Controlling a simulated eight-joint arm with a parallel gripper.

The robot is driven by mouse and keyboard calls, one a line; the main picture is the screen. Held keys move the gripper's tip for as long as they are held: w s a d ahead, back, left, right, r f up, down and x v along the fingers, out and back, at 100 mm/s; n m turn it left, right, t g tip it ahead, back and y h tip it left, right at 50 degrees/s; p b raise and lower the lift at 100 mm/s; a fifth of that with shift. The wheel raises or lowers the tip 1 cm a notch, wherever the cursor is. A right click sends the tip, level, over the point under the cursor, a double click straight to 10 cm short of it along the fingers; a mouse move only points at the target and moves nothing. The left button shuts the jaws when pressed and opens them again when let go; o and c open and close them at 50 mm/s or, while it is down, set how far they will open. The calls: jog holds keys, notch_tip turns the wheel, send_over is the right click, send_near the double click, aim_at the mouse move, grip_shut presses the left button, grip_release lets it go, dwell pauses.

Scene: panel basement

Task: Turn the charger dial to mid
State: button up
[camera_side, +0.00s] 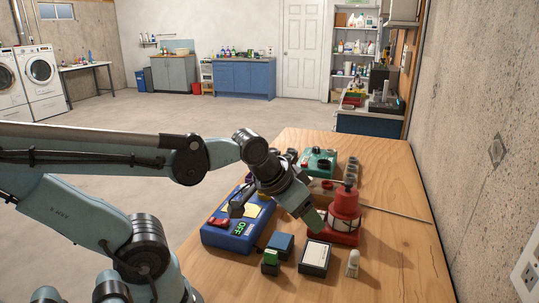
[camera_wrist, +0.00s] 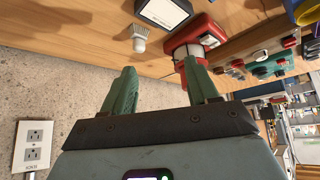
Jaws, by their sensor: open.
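The charger (camera_side: 236,232) is a blue box at the table's left edge in the side view. Its front shows a green display reading OFF; a red part, a black part and a yellow patch are on top. I cannot make out the dial or its setting. A blue corner of what looks like the charger (camera_wrist: 307,12) shows at the top right of the wrist view. My gripper (camera_wrist: 160,78) is open and empty, fingers apart. In the side view my gripper (camera_side: 312,218) hangs right of the charger, close to a red lantern (camera_side: 345,205), touching nothing I can make out.
A teal device (camera_side: 318,160) and a thin rod lie farther back. The wall is at the right; the table's front right is clear.

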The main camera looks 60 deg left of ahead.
jog(key=w+a+r+n+g+y, duration=0.1)
jog(key=w+a+r+n+g, duration=0.1)
jog(key=a+n, duration=0.4)
jog(key=w+a+r+n+g, duration=0.15)
jog(key=a+n, duration=0.25)
jog(key=a, duration=0.4)
jog(key=n+g+h, duration=0.1)
jog(key=n+g, duration=0.2)
jog(key=n, duration=0.8)
send_over(245, 186)
notch_tip(245, 186, down, 13)
jog(key=shift+r, duration=0.2)
jog(key=c, duration=1)
jog(key=shift+c, duration=0.2)
